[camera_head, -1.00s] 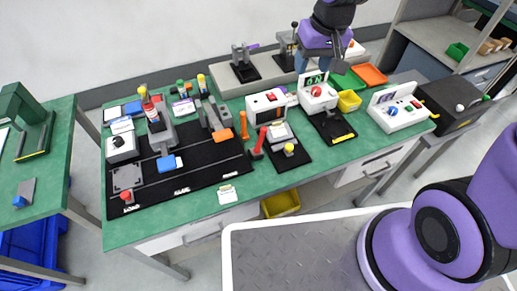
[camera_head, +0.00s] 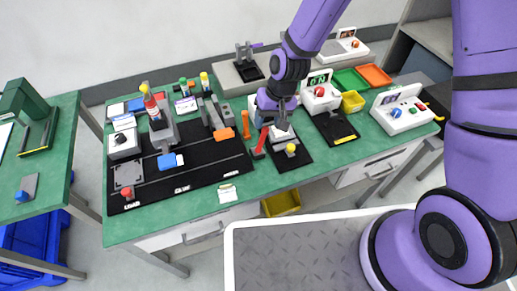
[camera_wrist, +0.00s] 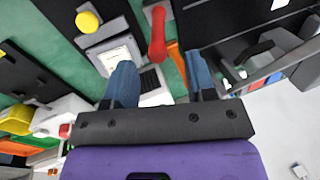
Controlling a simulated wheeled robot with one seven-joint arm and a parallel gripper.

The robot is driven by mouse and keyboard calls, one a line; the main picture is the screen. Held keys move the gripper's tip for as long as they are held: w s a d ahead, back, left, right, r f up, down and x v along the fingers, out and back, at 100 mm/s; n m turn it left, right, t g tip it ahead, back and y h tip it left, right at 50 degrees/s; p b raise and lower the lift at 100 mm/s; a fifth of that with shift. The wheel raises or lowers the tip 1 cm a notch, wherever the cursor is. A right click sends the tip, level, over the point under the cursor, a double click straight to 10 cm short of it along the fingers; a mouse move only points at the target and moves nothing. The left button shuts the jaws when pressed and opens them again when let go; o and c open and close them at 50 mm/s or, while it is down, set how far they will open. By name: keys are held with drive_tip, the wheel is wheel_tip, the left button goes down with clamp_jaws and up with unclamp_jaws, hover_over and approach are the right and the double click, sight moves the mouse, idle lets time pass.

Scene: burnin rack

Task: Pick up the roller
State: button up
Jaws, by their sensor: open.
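A tool with a red handle (camera_head: 261,140), which looks like the roller, stands tilted on the green table just right of the black mat. Its red handle (camera_wrist: 157,35) also shows in the wrist view, beyond the gap between my fingers; its lower end is not clear. My gripper (camera_head: 274,122) is open and empty, above and just behind the tool, beside the white device (camera_head: 280,138). In the wrist view my two blue fingers (camera_wrist: 160,78) are apart with nothing held. An orange tool (camera_head: 245,125) lies near the red handle.
A black pad with a yellow knob (camera_head: 291,149) is close on the right. A yellow bin (camera_head: 352,101) and white control boxes stand further right. The table's front strip is mostly clear.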

sight(263, 137)
drive_tip(key=shift+x, duration=3.6)
drive_tip(key=shift+d, duration=0.1)
clamp_jaws()
